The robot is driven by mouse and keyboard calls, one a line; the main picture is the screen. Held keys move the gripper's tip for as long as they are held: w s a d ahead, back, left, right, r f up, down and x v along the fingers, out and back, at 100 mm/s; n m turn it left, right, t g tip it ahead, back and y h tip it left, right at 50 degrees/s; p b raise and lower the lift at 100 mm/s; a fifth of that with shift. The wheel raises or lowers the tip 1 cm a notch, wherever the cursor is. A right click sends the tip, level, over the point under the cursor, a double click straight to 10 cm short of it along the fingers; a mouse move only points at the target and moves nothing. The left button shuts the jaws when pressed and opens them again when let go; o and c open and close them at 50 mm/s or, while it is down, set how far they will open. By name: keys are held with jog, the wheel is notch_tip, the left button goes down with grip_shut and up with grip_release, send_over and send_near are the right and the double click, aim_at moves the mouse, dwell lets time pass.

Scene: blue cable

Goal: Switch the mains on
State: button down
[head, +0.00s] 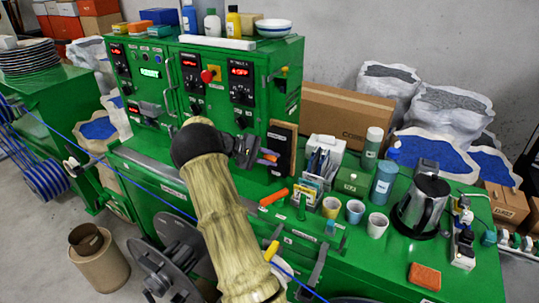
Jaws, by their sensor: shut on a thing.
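A red rotary knob on a yellow plate (208,76), which looks like the mains switch, is on the front of the green control cabinet (262,92). Its exact position is too small to read. My gripper (269,157) is in front of the cabinet's lower right, below and to the right of the knob and apart from it. My arm hides part of the cabinet's lower front.
A dark wood-edged board (284,145) stands just beyond my fingertips. Bottles and a bowl (273,28) stand on the cabinet. Cups (355,211), a kettle (424,203) and a sponge (425,276) are on the green bench (385,268). A blue cable (140,175) runs across its front.

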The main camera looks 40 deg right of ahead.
jog(key=shift+r+n+y+p, duration=0.2)
jog(key=shift+n+y+p, duration=0.3)
jog(key=shift+p, duration=0.4)
jog(key=shift+d+f+y, duration=0.1)
jog(key=shift+y, duration=0.2)
jog(key=shift+f, duration=0.1)
jog(key=c, duration=1.4)
grip_release()
jog(key=shift+o, duration=0.3)
jog(key=shift+w, duration=0.25)
jog(key=shift+s+r, duration=0.15)
jog(key=shift+r, duration=0.1)
jog(key=b+v, duration=0.3)
jog(key=v, duration=1.4)
jog(key=shift+w+f, duration=0.15)
jog(key=shift+w, duration=0.2)
